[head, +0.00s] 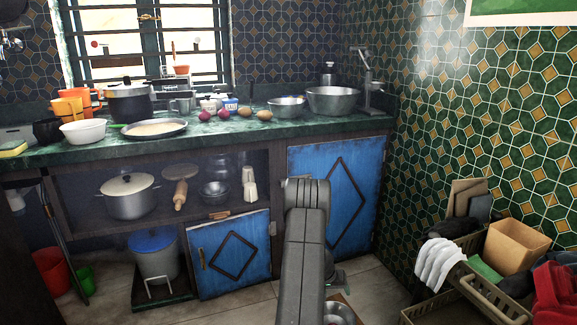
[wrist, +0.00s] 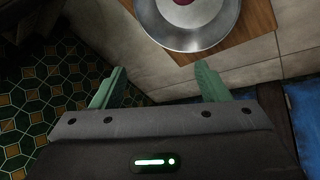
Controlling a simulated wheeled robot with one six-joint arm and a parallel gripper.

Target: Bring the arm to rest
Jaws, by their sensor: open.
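My arm (head: 305,255) rises in the middle of the head view, in front of the blue cabinet doors. My gripper (wrist: 161,68) shows in the wrist view with its two green fingers spread wide and nothing between them. In the head view the gripper is mostly hidden behind the arm; only a small greenish part shows to its right. Beyond the fingertips in the wrist view is a round metal dish (wrist: 208,38) with something red (wrist: 183,2) in it, cut off by the top edge. The dish sits on a wooden board (wrist: 263,28), apart from the fingers.
The green counter (head: 225,131) holds a dark pot (head: 130,104), a pan (head: 155,128), bowls (head: 332,101) and several vegetables. Crates (head: 470,300) with gloves (head: 438,262) and a cardboard box (head: 515,248) stand at right. Tiled floor (head: 262,308) is bare left of my arm.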

